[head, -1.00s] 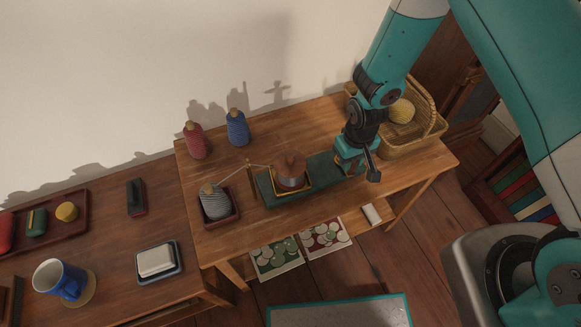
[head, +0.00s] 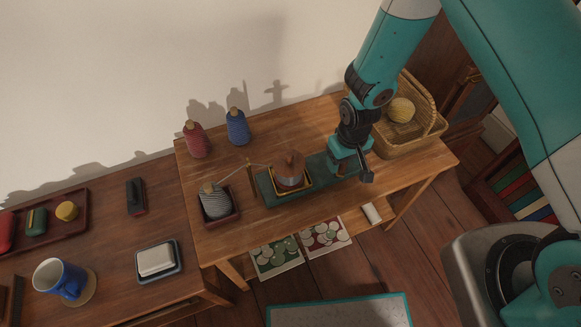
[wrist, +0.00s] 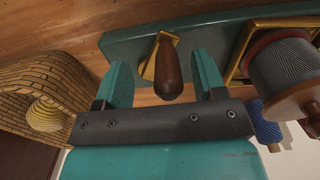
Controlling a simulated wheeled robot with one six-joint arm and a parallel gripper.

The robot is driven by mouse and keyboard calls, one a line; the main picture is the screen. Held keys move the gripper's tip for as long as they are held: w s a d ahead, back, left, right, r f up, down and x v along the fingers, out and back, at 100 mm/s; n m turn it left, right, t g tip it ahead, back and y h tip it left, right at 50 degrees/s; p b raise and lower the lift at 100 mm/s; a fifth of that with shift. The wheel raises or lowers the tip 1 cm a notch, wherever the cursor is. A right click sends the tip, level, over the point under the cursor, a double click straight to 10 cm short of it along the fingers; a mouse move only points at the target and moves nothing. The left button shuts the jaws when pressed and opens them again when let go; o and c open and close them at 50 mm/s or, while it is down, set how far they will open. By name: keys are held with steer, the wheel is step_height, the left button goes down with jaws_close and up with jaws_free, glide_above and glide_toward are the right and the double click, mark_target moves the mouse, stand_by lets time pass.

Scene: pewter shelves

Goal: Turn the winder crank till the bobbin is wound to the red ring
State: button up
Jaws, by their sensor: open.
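The winder has a dark green base (head: 264,188) on the wooden table, with the bobbin (head: 289,178) over a yellow frame. In the wrist view the bobbin's grey thread (wrist: 286,70) lies at the right. A red ring (wrist: 262,42) shows past the thread's edge on the flange; the exact gap is unclear. My gripper (head: 347,163) is over the base's right end. In the wrist view my gripper (wrist: 161,66) is open, its two teal fingers either side of the brown crank handle (wrist: 168,72), with gaps. A brass crank arm (wrist: 150,66) is beside the handle. My gripper hides the crank in the head view.
A grey thread cone (head: 215,203) sits in a dark tray left of the winder, its strand running to a guide. Red (head: 195,140) and blue (head: 237,127) cones stand behind.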

step_height(320, 180, up, 8)
steer(key=p, duration=0.6)
steer(key=shift+r, duration=0.1)
stand_by(0.5)
step_height(320, 180, up, 13)
steer(key=a+y, duration=0.2)
steer(key=s+r+n+y, duration=0.2)
steer(key=s+r+n, duration=0.1)
steer(key=s+r, duration=1.6)
step_height(320, 180, up, 3)
steer(key=shift+s+f, duration=0.15)
steer(key=shift+f, duration=0.05)
